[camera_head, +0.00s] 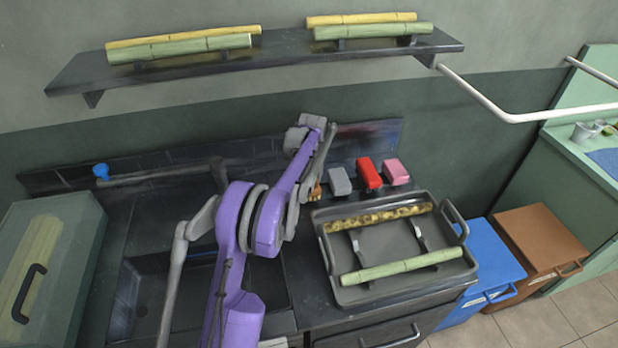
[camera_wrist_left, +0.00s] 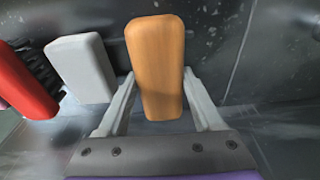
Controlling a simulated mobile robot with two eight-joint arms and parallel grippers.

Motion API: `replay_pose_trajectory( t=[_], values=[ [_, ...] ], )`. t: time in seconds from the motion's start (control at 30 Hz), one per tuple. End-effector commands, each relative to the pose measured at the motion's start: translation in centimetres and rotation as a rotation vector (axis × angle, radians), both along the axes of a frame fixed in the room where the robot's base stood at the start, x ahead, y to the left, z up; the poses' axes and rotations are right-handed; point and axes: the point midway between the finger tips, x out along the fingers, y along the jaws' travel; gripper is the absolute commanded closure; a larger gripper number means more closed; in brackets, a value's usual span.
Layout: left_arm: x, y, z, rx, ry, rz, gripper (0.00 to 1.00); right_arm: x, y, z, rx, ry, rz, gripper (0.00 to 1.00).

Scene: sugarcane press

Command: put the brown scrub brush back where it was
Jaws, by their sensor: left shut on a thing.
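My left gripper (camera_wrist_left: 160,105) is shut on the brown scrub brush (camera_wrist_left: 157,60), with one finger on each side of it. In the head view the brush (camera_head: 316,189) is mostly hidden behind my purple left arm, and only a small orange-brown part shows. The brush is beside the grey brush (camera_head: 340,181), at the left end of the brush row. The grey brush (camera_wrist_left: 80,68) is close by and apart from it in the left wrist view. I cannot tell whether the brown brush touches the counter. My right gripper is not in view.
A red brush (camera_head: 368,173) and a pink brush (camera_head: 396,172) continue the row. A dark tray (camera_head: 345,295) with cane stalks is in front. A sink (camera_head: 140,295) is on the left, and a wall shelf (camera_head: 285,47) with cane hangs above.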

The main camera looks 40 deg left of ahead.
Motion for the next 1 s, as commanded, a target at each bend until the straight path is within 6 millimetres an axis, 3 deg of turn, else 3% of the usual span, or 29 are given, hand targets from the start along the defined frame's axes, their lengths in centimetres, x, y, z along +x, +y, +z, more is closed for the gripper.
replay_pose_trajectory(
  t=[0.43, 0.47, 0.6, 0.87, 1.0],
  values=[
    [0.0, 0.0, -1.1, 0.000, 0.000, 0.000, 0.93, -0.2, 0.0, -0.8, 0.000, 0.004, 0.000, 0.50],
    [0.0, 0.0, -1.1, 0.000, 0.000, 0.000, 0.28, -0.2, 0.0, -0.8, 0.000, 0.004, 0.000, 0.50],
    [0.0, 0.0, -1.1, 0.000, 0.000, 0.000, 0.03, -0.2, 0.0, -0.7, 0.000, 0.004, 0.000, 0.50],
    [0.0, 0.0, -1.1, 0.000, 0.000, 0.000, 0.03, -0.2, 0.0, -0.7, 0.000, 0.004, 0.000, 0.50],
    [0.0, 0.0, -0.1, 0.000, -0.001, 0.000, 0.03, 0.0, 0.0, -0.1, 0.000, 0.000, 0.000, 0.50]
  ],
)
